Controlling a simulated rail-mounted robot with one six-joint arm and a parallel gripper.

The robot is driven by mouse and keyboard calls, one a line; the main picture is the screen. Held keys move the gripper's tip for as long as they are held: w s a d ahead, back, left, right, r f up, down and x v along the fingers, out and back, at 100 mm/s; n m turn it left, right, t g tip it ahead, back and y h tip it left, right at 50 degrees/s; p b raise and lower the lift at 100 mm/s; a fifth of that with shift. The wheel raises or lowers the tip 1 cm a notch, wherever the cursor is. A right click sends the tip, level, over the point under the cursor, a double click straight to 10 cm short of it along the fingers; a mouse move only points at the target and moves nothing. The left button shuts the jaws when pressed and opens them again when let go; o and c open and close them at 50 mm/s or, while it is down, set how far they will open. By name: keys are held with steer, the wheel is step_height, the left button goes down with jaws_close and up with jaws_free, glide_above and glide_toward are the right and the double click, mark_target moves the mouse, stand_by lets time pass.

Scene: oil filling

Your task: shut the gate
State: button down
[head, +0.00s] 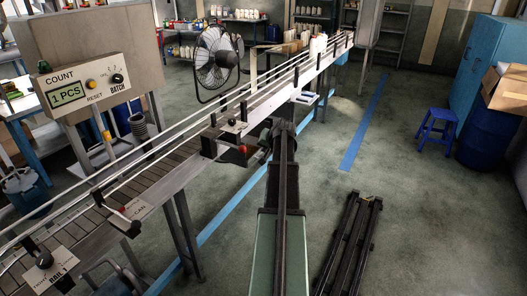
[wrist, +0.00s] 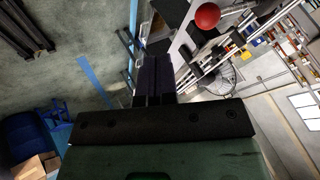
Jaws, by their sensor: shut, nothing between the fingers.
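A red ball knob (head: 242,149) sits at the near side of the conveyor (head: 160,160), beside a small plate with a black knob (head: 235,126). The same kind of red ball (wrist: 207,15) shows at the top of the wrist view, on a pale metal part. A second red-tipped lever (head: 122,209) is on the conveyor nearer to me. I cannot tell for sure which part is the gate. My gripper (wrist: 155,75) is shut and empty, below and left of the red ball in the wrist view, apart from it. In the head view its fingers cannot be made out.
A counter panel (head: 85,90) reading 1 PCS stands at the left. A fan (head: 216,58) is behind the conveyor, and white bottles (head: 318,45) stand at its far end. Black bars (head: 348,245) lie on the floor right of my arm. A blue stool (head: 437,128) is farther right.

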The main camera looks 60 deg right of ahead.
mark_target(222, 143)
steer(key=w+f+b, duration=0.3)
steer(key=w+f, duration=0.1)
steer(key=w, duration=0.3)
steer(key=shift+w+d+f, duration=0.25)
steer(key=shift+w, duration=0.15)
steer(key=w, duration=0.9)
steer(key=w+a, duration=0.1)
steer(key=w, duration=0.4)
steer(key=shift+w+a, duration=0.1)
steer(key=shift+r, duration=0.1)
